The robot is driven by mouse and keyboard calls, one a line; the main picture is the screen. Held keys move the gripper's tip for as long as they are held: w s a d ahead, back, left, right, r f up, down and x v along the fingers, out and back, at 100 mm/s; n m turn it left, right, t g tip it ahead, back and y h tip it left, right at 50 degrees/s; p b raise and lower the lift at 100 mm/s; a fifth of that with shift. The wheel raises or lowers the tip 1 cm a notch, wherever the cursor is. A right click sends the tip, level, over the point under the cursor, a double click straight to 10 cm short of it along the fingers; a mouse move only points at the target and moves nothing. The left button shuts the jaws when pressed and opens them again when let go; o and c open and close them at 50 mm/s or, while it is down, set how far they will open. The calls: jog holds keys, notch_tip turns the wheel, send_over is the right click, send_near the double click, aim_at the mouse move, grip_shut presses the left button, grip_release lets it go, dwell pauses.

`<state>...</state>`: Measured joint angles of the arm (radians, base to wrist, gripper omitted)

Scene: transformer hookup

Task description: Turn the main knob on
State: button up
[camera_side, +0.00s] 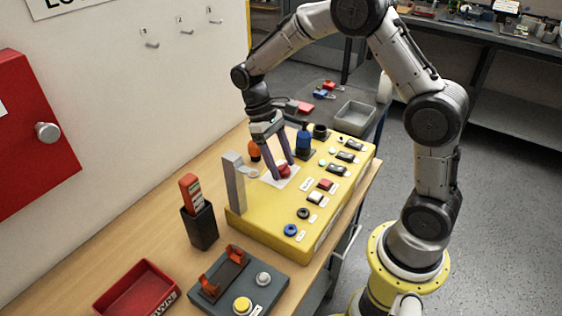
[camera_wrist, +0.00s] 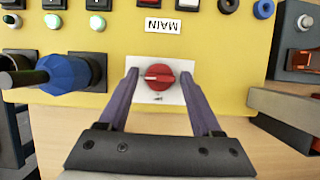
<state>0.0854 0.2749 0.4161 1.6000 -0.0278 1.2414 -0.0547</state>
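The main knob (camera_wrist: 158,77) is a round red knob with a raised grip bar, on a white plate under an upside-down "MAIN" label (camera_wrist: 162,25) in the wrist view. Its bar lies roughly across the picture. In the side view the red knob (camera_side: 284,171) sits on the yellow panel (camera_side: 262,222). My gripper (camera_wrist: 160,75) is open, with one purple finger on each side of the knob and a gap to it on both sides. In the side view my gripper (camera_side: 282,172) points down at the knob, and its fingers partly hide it.
A blue plug-like part (camera_wrist: 66,74) stands left of the knob in the wrist view. A grey upright post (camera_side: 234,182) rises at the panel's left end. A black holder (camera_side: 200,228), a red tray (camera_side: 138,291) and a grey box (camera_side: 238,286) stand on the wooden table.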

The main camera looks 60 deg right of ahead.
jog(key=shift+o, duration=0.4)
jog(key=v, duration=1.3)
jog(key=shift+w+r, duration=0.2)
jog(key=shift+r, duration=0.1)
